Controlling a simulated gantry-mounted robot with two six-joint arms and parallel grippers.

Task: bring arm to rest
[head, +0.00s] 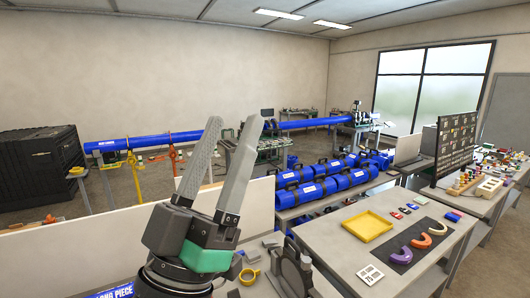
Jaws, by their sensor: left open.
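My left gripper (235,122) rises from the bottom of the head view, with its two long grey fingers pointing up. The fingers are spread apart and nothing is between them. Its body is dark grey with a green band, and it stands in front of a pale low panel. A black ring-shaped part of my arm shows below it. My right gripper does not show.
A grey workbench (345,262) at the right holds a yellow tray (367,226) and a dark mat with curved pieces. Blue cases (354,177) line a bench behind it. A long blue pipe (150,142) crosses at the left, near a black crate (40,163).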

